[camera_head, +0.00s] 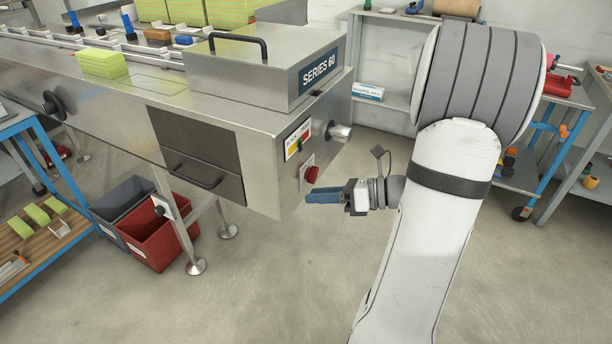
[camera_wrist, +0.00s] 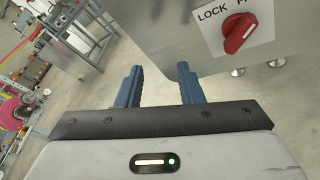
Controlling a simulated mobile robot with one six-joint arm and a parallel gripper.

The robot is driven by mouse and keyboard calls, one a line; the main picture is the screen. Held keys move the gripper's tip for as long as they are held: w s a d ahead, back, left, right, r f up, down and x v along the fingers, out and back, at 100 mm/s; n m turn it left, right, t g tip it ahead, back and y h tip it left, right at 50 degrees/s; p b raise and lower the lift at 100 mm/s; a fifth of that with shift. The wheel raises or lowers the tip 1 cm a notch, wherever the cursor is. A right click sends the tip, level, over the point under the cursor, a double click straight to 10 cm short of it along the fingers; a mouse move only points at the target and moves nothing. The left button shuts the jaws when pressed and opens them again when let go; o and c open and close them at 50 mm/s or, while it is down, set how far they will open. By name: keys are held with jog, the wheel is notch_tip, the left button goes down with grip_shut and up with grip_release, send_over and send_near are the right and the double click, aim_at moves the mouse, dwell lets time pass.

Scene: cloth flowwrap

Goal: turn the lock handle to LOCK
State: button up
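The red lock handle (camera_wrist: 239,34) sits on a white plate (camera_wrist: 212,40) on the machine's metal face, at the top right of the wrist view. The plate reads LOCK at left; the lettering at right is cut off by the frame. The handle is slanted, and I cannot tell which position it is set to. It also shows in the head view as a red knob (camera_head: 312,174) on the end face. My gripper (camera_wrist: 160,82) is open, its blue fingers apart with nothing between them. In the head view my gripper (camera_head: 322,198) is beside and slightly below the handle, apparently not touching it.
Above the handle are a colored label plate (camera_head: 298,140) and a protruding metal cylinder (camera_head: 340,132). The steel machine (camera_head: 230,130) fills the left. A red bin (camera_head: 155,240) and a grey bin stand below it.

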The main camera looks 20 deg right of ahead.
aim_at(313, 175)
jog(key=w+d+f+m+t+h+b, duration=0.1)
jog(key=d+f+m+t+h, duration=0.1)
jog(key=d+m+t, duration=0.5)
jog(key=w+a+g+b, duration=0.1)
jog(key=w+a+b, duration=0.1)
jog(key=w, duration=0.4)
jog(key=shift+w+a, duration=0.15)
jog(key=shift+a, duration=0.45)
jog(key=shift+f, duration=0.1)
jog(key=shift+c, duration=0.5)
grip_shut()
